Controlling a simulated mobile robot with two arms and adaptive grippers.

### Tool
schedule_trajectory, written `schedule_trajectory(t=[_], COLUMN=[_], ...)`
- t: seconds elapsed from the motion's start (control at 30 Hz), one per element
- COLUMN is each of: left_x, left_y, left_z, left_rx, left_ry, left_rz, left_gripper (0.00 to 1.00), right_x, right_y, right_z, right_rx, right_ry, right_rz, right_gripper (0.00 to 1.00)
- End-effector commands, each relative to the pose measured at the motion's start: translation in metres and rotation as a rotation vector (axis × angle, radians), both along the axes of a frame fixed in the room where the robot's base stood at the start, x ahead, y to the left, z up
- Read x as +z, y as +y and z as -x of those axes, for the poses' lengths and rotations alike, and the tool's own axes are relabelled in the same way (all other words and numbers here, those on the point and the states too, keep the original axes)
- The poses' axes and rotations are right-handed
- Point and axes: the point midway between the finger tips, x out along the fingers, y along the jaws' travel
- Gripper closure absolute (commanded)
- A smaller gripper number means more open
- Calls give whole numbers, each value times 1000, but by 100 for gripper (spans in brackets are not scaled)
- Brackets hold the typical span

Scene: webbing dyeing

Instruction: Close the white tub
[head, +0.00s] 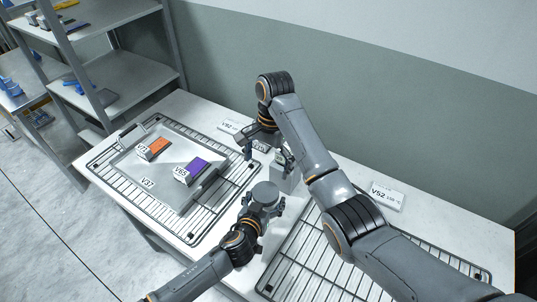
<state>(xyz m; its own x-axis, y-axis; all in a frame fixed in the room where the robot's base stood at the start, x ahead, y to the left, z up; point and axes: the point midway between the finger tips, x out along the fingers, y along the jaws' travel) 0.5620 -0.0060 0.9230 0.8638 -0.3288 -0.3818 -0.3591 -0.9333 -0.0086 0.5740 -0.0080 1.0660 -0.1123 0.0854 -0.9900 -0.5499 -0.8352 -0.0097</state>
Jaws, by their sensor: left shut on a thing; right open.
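The pale box-shaped thing (284,181) between my two grippers looks like the white tub. It stands on the table behind my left gripper and is partly covered, so I cannot tell how its lid stands. My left gripper (266,209) is low over the table at the tub's near side. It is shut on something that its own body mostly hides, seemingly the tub. My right gripper (267,152) is open, just above and behind the tub, with its fingers near the tub's top. I cannot tell whether they touch it.
A metal tray labelled V37 (148,183) lies on the left wire rack (117,185), holding an orange-topped box (157,146) and a purple-topped box (195,168). An empty wire rack (305,262) lies at the right. Label V52 (375,194) stands near the wall.

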Motion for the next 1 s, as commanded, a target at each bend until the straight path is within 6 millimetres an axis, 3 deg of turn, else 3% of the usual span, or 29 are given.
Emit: schedule_trajectory(t=[0.33,0.53,0.87,0.9,1.0], left_x=[-5,-5,-5,-5,-4], left_y=[1,1,1,1,1], left_z=[2,2,2,2,2], left_rx=[1,1,1,2,1], left_ry=[8,8,8,8,6], left_rz=[-4,-4,-4,-5,-4], left_gripper=[100,100,100,16,0], right_x=[15,35,39,38,38], right_y=[-5,-5,-5,-5,-5], right_z=[0,-2,-2,-2,-2], right_rx=[-4,-4,-3,-3,-3], right_ry=[10,12,13,13,13], right_rz=[8,4,4,4,4], right_gripper=[2,2,2,2,2])
